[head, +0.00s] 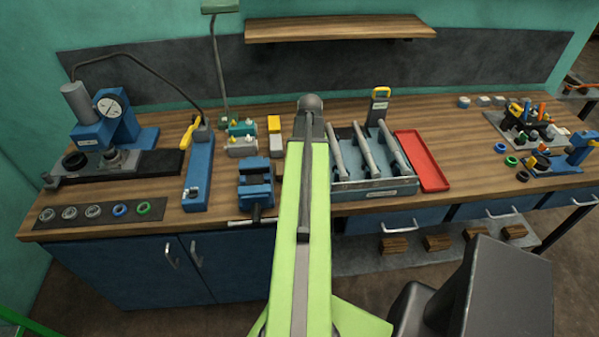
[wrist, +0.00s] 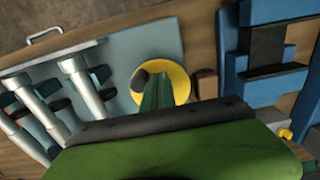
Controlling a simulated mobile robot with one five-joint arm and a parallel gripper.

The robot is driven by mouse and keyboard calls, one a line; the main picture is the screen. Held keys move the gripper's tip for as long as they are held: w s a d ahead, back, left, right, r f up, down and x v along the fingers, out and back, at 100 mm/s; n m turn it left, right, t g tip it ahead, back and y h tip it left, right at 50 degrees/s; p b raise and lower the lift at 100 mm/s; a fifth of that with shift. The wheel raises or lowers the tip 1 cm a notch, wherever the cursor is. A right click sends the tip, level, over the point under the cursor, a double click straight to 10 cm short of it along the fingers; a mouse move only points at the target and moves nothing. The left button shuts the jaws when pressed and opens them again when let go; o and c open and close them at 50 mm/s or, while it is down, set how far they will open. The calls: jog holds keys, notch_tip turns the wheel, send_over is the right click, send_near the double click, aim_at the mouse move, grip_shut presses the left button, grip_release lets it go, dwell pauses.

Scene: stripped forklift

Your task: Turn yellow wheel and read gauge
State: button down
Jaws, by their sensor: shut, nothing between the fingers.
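The yellow wheel (wrist: 180,80) shows in the wrist view as a round yellow disc, with a dark knob (wrist: 139,80) at its left side. My gripper (wrist: 157,80) is shut and empty, its fingers lying across the wheel's middle in that view. I cannot tell whether they touch it. In the head view the wheel and the fingers are hidden behind my green arm. The gauge (head: 110,107) has a white round dial and sits on a blue press at the far left of the bench. Its reading is too small to make out.
A grey tray (head: 375,193) with pale bars lies right of my arm, beside a red tray (head: 421,160). A blue vise (head: 256,180) and a blue pump with a yellow lever (head: 190,132) stand left. A wooden shelf (head: 340,28) hangs above.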

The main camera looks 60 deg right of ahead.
jog(key=r+p, duration=0.3)
jog(key=r, duration=0.1)
jog(key=r+p, duration=0.2)
jog(key=shift+w+a+r+p, duration=0.15)
jog(key=shift+w+a+p, duration=0.1)
jog(key=shift+w+p, duration=0.05)
